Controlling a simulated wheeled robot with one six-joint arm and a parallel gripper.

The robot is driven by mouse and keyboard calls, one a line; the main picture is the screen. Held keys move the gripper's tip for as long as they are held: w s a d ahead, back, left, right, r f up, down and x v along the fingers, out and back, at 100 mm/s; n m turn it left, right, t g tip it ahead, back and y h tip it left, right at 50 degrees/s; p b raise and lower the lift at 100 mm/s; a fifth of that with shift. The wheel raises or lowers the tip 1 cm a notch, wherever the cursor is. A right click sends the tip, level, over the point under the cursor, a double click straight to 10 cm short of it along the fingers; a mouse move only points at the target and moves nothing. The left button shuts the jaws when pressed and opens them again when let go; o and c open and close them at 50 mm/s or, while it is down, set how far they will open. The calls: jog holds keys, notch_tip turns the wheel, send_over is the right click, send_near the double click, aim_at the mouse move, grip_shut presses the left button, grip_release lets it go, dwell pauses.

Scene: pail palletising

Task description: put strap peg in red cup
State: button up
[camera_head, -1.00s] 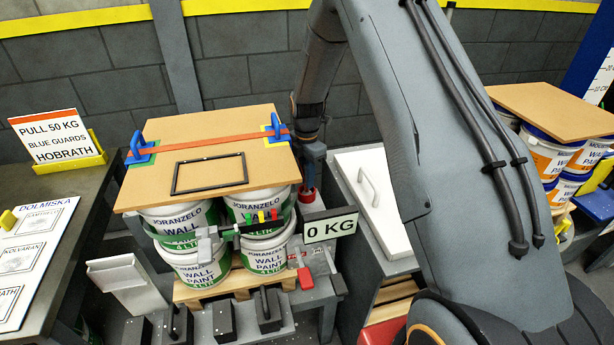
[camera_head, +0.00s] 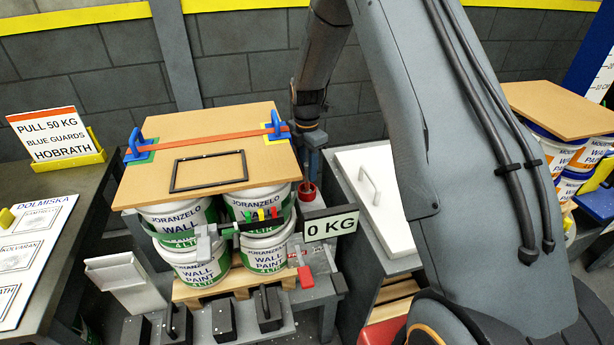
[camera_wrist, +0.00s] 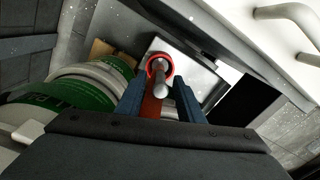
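The red cup (camera_head: 307,191) stands at the right side of the paint pail stack, beside the 0 KG sign. In the wrist view the cup's red rim (camera_wrist: 158,64) surrounds the far end of the grey strap peg (camera_wrist: 161,80), which stands in it. A dark red strip (camera_wrist: 152,108) shows beside the peg, between the fingers; I cannot tell what it belongs to. My gripper (camera_wrist: 160,103) is open, with dark blue fingers on both sides of the peg and gaps beside it. In the head view my gripper (camera_head: 312,172) is just above the cup.
A wooden board (camera_head: 150,185) with an orange strap (camera_head: 210,142) and blue guards tops the pails. A white lid with a handle (camera_head: 380,205) lies to the right of the cup. A wall stands behind.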

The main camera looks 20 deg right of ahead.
notch_tip(320, 180, up, 9)
jog(key=shift+f+b, duration=0.15)
jog(key=shift+b, duration=0.85)
jog(key=shift+s+r+m, duration=0.3)
jog(key=shift+s+r, duration=0.05)
jog(key=shift+r, duration=0.05)
jog(key=s+m, duration=2.2)
jog(key=s, duration=0.7)
jog(key=shift+s+t, duration=0.2)
jog(key=shift+t, duration=0.1)
jog(key=shift+r, duration=0.1)
